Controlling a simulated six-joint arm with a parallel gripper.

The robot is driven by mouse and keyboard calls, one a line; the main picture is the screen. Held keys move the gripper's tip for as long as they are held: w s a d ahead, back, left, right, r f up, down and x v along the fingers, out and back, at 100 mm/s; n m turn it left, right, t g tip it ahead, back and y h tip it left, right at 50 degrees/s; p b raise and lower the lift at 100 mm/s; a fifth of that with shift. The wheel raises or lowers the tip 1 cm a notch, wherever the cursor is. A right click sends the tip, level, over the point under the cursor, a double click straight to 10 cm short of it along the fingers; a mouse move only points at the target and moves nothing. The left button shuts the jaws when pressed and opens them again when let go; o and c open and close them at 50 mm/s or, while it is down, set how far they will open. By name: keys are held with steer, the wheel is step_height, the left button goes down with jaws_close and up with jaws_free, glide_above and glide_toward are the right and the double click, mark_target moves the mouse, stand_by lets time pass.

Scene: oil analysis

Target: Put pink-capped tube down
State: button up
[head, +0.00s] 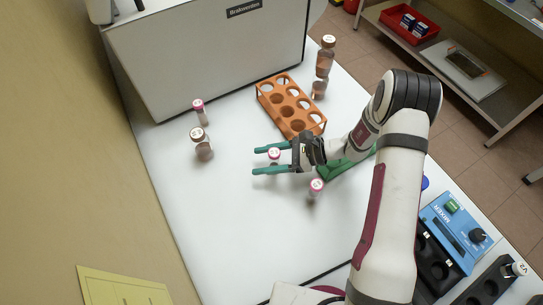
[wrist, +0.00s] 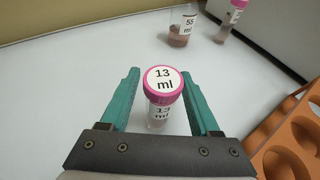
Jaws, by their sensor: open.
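A pink-capped tube (head: 274,155) stands upright on the white table, between the green fingers of my gripper (head: 264,160). In the wrist view this tube (wrist: 163,95) has a white cap label reading "13 ml", and table shows on both sides of it. My gripper (wrist: 162,100) is open, with a finger apart from the tube on each side. A second pink-capped tube (head: 316,187) stands just below and right of my gripper in the head view. A third pink-capped tube (head: 199,110) stands at the upper left.
An orange rack (head: 288,108) with empty-looking holes stands behind my gripper. A large white box (head: 215,50) closes the back. A blue mixer (head: 455,230) is at right. The table's left front is clear.

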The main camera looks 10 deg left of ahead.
steer(key=v, duration=1.2)
steer(key=s+d+r+n+g+h, duration=0.1)
steer(key=s+r+n+h, duration=0.5)
steer(key=s+r, duration=0.55)
steer(key=s+d+r+n+t+h, duration=0.3)
steer(key=s+d+n+h, duration=0.1)
steer(key=s, duration=0.7)
steer(key=shift+d+h, duration=0.7)
steer(key=shift+d, duration=0.45)
